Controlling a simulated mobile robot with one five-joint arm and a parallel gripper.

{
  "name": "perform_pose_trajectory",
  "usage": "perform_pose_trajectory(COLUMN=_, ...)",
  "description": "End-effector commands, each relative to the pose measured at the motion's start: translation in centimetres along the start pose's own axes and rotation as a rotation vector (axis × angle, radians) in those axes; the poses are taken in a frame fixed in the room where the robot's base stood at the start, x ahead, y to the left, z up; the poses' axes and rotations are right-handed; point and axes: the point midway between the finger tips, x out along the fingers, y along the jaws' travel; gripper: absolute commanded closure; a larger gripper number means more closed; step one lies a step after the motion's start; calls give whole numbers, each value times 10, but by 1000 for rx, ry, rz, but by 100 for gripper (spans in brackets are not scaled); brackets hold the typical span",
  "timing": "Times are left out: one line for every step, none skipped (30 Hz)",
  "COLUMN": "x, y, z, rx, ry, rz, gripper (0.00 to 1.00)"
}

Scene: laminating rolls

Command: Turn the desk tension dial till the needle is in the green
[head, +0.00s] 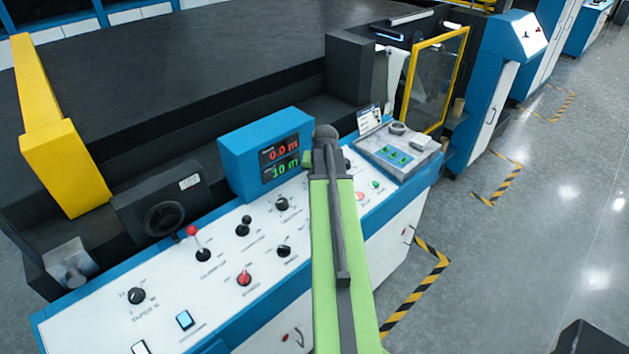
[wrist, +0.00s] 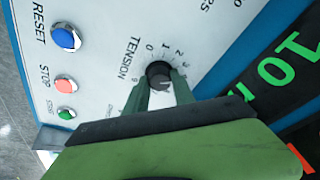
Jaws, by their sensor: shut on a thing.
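The tension dial (wrist: 159,69) is a small black knob on the white desk panel, in the wrist view. The word TENSION and a scale with 0, 1, 2 and 3 are printed around it. My gripper (wrist: 161,82) has one green finger on each side of the knob and is shut on it. The dial's pointer mark is too small to read. In the head view my green arm reaches over the desk and hides the dial and fingertips. I cannot make out a gauge needle or green band in either view.
A blue display box (head: 237,158) stands behind the panel, reading 0.0 m and 10 m. Several knobs and a red-tipped lever (head: 198,243) lie left of my arm. Reset (wrist: 66,39), stop (wrist: 65,85) and start (wrist: 67,113) buttons sit near the dial.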

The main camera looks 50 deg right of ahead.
Motion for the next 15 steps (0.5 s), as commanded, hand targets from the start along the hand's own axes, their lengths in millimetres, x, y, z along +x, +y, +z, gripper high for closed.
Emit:
perform_pose_trajectory(x=0, y=-2, z=1, rx=18, ry=-2, rz=2, gripper=100)
perform_pose_trajectory(x=0, y=-2, z=1, rx=29, ry=-2, rz=5, gripper=100)
perform_pose_trajectory(x=0, y=-2, z=1, rx=43, ry=-2, rz=8, gripper=100)
perform_pose_trajectory(x=0, y=-2, z=1, rx=51, ry=-2, rz=10, gripper=100)
perform_pose_trajectory(x=0, y=-2, z=1, rx=59, ry=-2, rz=12, gripper=100)
perform_pose_trajectory(x=0, y=-2, z=1, rx=68, ry=-2, rz=14, gripper=100)
perform_pose_trajectory(x=0, y=-2, z=1, rx=73, ry=-2, rz=15, gripper=100)
perform_pose_trajectory(x=0, y=-2, z=1, rx=78, ry=-2, rz=16, gripper=100)
perform_pose_trajectory(x=0, y=-2, z=1, rx=84, ry=-2, rz=17, gripper=100)
perform_pose_trajectory(x=0, y=-2, z=1, rx=87, ry=-2, rz=17, gripper=100)
perform_pose_trajectory(x=0, y=-2, z=1, rx=90, ry=-2, rz=18, gripper=100)
perform_pose_trajectory(x=0, y=-2, z=1, rx=92, ry=-2, rz=18, gripper=100)
perform_pose_trajectory(x=0, y=-2, z=1, rx=93, ry=-2, rz=18, gripper=100)
perform_pose_trajectory(x=0, y=-2, z=1, rx=94, ry=-2, rz=19, gripper=100)
perform_pose_trajectory(x=0, y=-2, z=1, rx=94, ry=-2, rz=19, gripper=100)
